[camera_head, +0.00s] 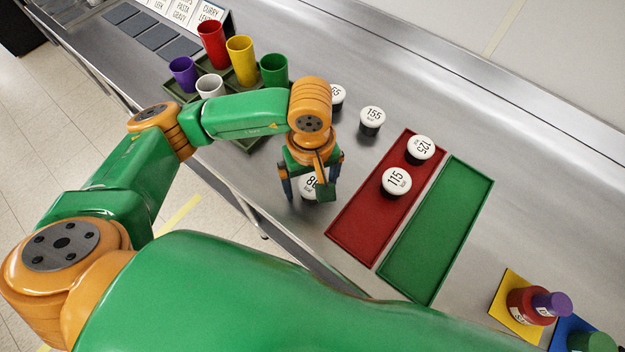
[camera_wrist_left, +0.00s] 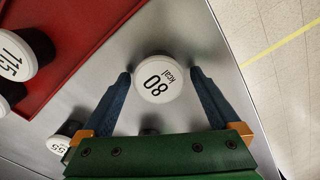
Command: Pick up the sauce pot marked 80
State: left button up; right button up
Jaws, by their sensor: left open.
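The sauce pot marked 80 (camera_wrist_left: 158,80) has a white lid and shows between my left gripper's blue fingers in the left wrist view. In the head view the same pot (camera_head: 309,183) stands on the steel counter left of the red tray, partly hidden by the gripper. My left gripper (camera_head: 308,191) is open, with one finger on either side of the lid. The wrist view also shows its fingers (camera_wrist_left: 160,74) spread around the pot; I cannot tell whether they touch it. My right gripper is not in view.
Pots marked 115 (camera_head: 396,183) and 125 (camera_head: 420,149) stand on the red tray (camera_head: 349,226). A pot marked 155 (camera_head: 372,118) and another pot (camera_head: 337,96) stand behind. The green tray (camera_head: 425,262) is empty. Several coloured cups (camera_head: 241,60) stand at the back left.

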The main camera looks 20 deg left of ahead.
pick_arm(q)
jog(key=shift+f, duration=0.2)
jog(key=c, duration=1.3)
jog(key=shift+c, duration=0.2)
jog(key=shift+r, duration=0.2)
